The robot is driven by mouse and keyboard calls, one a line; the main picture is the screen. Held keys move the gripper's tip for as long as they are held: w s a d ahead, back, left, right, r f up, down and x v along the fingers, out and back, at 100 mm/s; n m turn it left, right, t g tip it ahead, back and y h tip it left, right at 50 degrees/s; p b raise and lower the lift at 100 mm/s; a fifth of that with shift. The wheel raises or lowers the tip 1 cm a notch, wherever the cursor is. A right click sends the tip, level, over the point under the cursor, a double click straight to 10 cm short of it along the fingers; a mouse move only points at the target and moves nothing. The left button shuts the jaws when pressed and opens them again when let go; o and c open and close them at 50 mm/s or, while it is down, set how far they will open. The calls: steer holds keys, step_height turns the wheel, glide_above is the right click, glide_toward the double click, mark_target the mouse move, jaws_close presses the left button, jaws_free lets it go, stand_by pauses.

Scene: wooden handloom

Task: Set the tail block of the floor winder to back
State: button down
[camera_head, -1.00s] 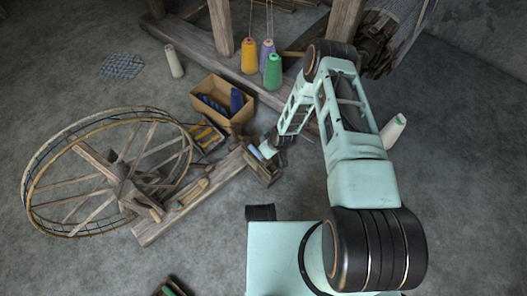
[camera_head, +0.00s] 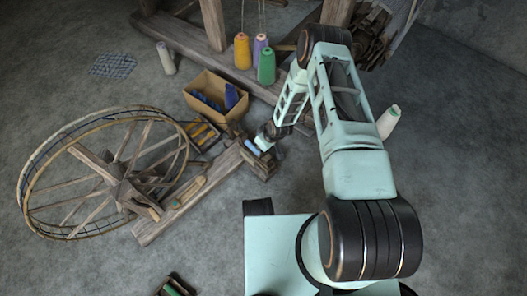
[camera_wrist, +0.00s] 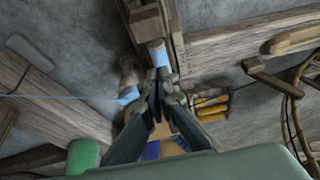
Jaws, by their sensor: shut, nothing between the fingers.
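The floor winder (camera_head: 190,202) lies on the floor with its large spoked wheel (camera_head: 112,185) at the left. Its wooden beam runs up to the right. The tail block (camera_head: 262,168) appears to be the wooden block at the beam's right end, by a light-blue cylinder. My gripper (camera_head: 262,141) is beside the upper side of that end, partly hidden by its own wrist. In the wrist view my gripper (camera_wrist: 161,78) is shut and empty, its fingertips close to a light-blue cylinder (camera_wrist: 157,53) beside a wooden block (camera_wrist: 146,22). I cannot tell whether they touch.
A cardboard box (camera_head: 197,84) with blue items and a tray (camera_head: 203,135) of yellow bobbins stand close behind the beam.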

mark_target(266, 156)
steer(key=p+v, duration=0.4)
steer(key=v, duration=0.6)
steer(key=shift+w, duration=0.15)
